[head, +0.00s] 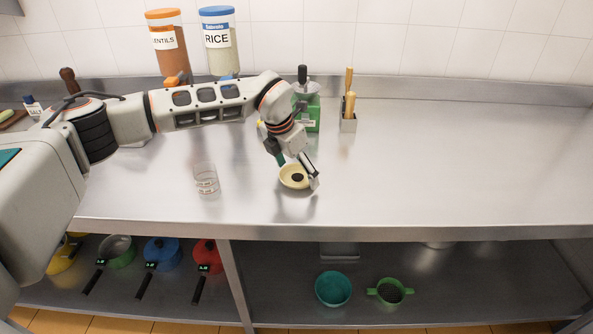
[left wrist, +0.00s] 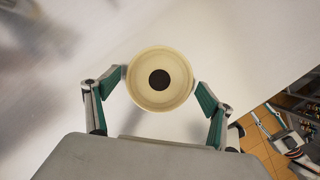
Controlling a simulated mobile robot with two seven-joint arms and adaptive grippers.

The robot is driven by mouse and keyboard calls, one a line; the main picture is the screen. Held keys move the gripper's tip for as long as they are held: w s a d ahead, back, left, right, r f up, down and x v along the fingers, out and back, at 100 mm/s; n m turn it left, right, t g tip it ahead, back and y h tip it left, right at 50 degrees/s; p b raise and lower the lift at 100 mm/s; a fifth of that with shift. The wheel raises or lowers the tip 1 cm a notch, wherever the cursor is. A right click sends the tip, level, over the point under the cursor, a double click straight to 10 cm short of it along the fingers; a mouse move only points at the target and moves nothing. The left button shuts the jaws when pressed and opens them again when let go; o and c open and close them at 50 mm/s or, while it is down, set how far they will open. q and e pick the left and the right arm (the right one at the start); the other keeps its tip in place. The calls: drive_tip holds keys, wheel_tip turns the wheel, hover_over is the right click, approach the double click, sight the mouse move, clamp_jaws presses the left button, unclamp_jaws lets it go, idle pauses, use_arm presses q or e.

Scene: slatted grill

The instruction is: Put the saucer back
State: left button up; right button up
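The saucer (head: 294,182) is a cream, round, shallow dish with a dark spot in its middle. It is on the steel counter, and it also shows face-on in the left wrist view (left wrist: 142,92). My left gripper (head: 297,167) is over it with fingers spread on either side of the rim. In the left wrist view, the left fingertip is at the rim and a narrow gap shows at the right one. My right gripper (left wrist: 268,120) shows small at the right edge there, its fingers apart and empty.
A clear glass (head: 206,181) stands left of the saucer. Behind are a green appliance (head: 312,115), a utensil holder (head: 348,123), and lentil (head: 167,45) and rice (head: 219,45) jars. The counter's right side is clear. Pans and bowls sit on the shelf below.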

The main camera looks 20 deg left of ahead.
use_arm(q)
drive_tip(key=v, duration=1.2)
drive_tip(key=shift+r+b, duration=0.15)
drive_tip(key=shift+b, duration=0.15)
